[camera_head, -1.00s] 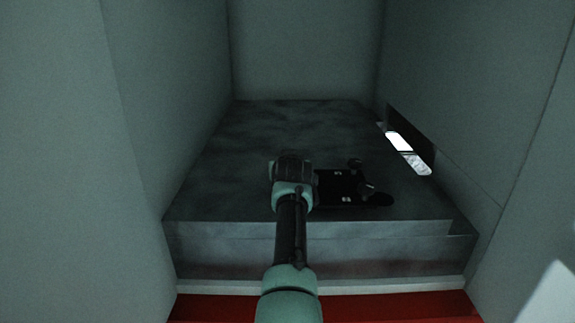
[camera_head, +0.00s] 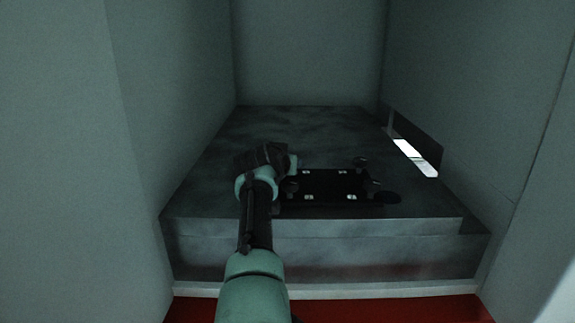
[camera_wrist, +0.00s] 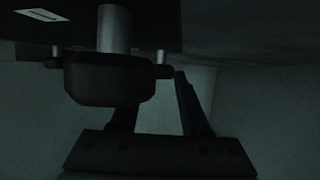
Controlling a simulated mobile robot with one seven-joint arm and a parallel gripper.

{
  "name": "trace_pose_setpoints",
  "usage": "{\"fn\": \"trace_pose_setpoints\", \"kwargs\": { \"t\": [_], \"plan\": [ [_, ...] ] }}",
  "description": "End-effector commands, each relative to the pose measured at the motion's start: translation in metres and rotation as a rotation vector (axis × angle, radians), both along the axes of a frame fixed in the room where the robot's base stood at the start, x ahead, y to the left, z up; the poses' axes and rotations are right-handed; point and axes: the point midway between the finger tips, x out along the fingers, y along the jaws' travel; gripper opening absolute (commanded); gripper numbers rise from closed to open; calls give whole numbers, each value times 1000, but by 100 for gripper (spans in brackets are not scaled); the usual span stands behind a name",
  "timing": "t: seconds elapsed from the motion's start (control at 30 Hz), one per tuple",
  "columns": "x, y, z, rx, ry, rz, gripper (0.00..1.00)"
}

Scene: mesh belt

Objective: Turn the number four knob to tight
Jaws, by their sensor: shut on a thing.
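A black plate (camera_head: 325,187) with white labels lies on the dark slab in the head view; the label numbers are too small to read. Knobs stand at its upper right (camera_head: 360,163), lower right (camera_head: 374,187) and lower left (camera_head: 291,187). My gripper (camera_wrist: 155,90) is at the plate's upper left, where the wrist housing hides most of the fingers in the head view. In the wrist view, a dark knob (camera_wrist: 108,80) on a metal shaft covers part of one finger. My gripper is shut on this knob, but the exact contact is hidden.
The slab (camera_head: 290,130) is enclosed by grey walls at left, back and right. The right wall has a slot (camera_head: 415,150) with a bright strip. A red surface (camera_head: 380,308) lies below the slab's front edge. The slab behind the plate is clear.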

Motion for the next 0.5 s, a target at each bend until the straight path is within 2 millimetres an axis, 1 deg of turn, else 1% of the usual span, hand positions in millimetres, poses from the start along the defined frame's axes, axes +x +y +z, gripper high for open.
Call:
{"fn": "trace_pose_setpoints", "kwargs": {
  "t": [0.03, 0.07, 0.2, 0.23, 0.5],
  "plan": [
    [0, 0, -2, 1, 5, -1, 0],
    [0, 0, -2, 1, 5, 0, 50],
    [0, 0, -2, 1, 4, 0, 75],
    [0, 0, -2, 1, 4, 0, 76],
    [0, 0, 0, 1, 2, 1, 76]
  ]
}}
